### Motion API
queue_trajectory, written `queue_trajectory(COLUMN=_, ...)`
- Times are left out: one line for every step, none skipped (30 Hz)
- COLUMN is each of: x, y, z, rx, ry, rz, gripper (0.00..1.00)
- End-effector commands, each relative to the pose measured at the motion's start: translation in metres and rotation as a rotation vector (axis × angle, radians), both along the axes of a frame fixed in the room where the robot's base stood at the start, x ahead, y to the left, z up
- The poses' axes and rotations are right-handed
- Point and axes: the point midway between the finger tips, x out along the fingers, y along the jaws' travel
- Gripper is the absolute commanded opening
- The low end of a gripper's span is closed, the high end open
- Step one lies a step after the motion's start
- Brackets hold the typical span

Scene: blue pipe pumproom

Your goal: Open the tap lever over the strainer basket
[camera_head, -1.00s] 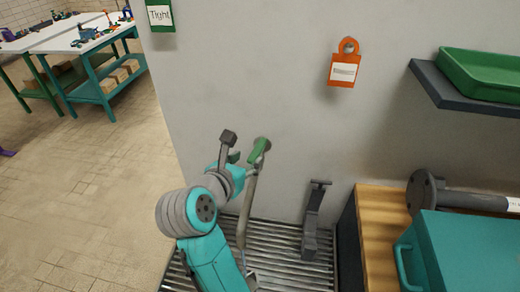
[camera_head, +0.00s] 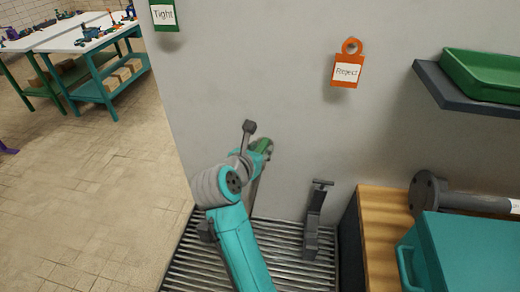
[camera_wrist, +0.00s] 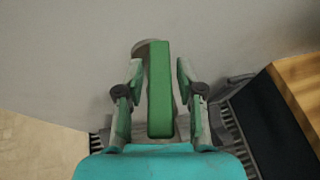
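The green tap lever (camera_head: 263,146) sticks out from the grey wall, partly covered by my arm in the head view. In the wrist view, the lever (camera_wrist: 160,92) is a long upright green bar with a round grey mount behind its top. My gripper (camera_wrist: 160,72) is open, with one finger on each side of the lever. A gap shows on both sides, so neither finger appears to touch it. In the head view my gripper is mostly hidden by the wrist. I cannot make out a strainer basket in either view.
A slatted metal grate (camera_head: 290,262) lies below. A grey upright bracket (camera_head: 314,215) stands on it to the right. Beyond are a wooden bench top (camera_head: 377,225) and a teal box (camera_head: 465,255). An orange tag (camera_head: 347,70) hangs on the wall. Open floor lies left.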

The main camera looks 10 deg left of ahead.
Motion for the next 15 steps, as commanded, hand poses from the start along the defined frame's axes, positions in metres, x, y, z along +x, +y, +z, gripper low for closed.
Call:
queue_trajectory(x=-0.0001, y=0.0, z=0.0, rx=0.0, ry=0.0, rz=0.0, gripper=0.18)
queue_trajectory(x=-0.0001, y=0.0, z=0.0, rx=0.0, ry=0.0, rz=0.0, gripper=0.1)
queue_trajectory(x=-0.0001, y=0.0, z=0.0, rx=0.0, ry=0.0, rz=0.0, gripper=0.0)
queue_trajectory(x=-0.0001, y=0.0, z=0.0, rx=0.0, ry=0.0, rz=0.0, gripper=0.0)
queue_trajectory(x=-0.0001, y=0.0, z=0.0002, rx=0.0, ry=0.0, rz=0.0, gripper=0.0)
queue_trajectory(x=-0.0001, y=0.0, z=0.0002, rx=0.0, ry=0.0, rz=0.0, gripper=0.0)
queue_trajectory(x=-0.0001, y=-0.0001, z=0.0001, rx=0.0, ry=0.0, rz=0.0, gripper=0.0)
queue_trajectory(x=-0.0001, y=-0.0001, z=0.0, rx=0.0, ry=0.0, rz=0.002, gripper=0.0)
queue_trajectory(x=0.0, y=-0.0003, z=-0.0001, rx=0.0, ry=0.0, rz=0.008, gripper=0.0)
queue_trajectory(x=0.0001, y=-0.0005, z=-0.0002, rx=0.0, ry=0.001, rz=0.017, gripper=0.0)
queue_trajectory(x=0.0002, y=-0.0012, z=-0.0002, rx=0.0, ry=0.001, rz=0.027, gripper=0.0)
queue_trajectory(x=0.0003, y=-0.0017, z=-0.0003, rx=0.002, ry=0.002, rz=0.048, gripper=0.0)
queue_trajectory(x=0.0003, y=-0.0021, z=-0.0004, rx=0.0, ry=0.002, rz=0.067, gripper=0.0)
queue_trajectory(x=0.0003, y=-0.002, z=-0.0008, rx=0.001, ry=0.002, rz=0.087, gripper=0.0)
queue_trajectory(x=-0.0001, y=-0.0021, z=-0.0007, rx=0.001, ry=0.002, rz=0.116, gripper=0.0)
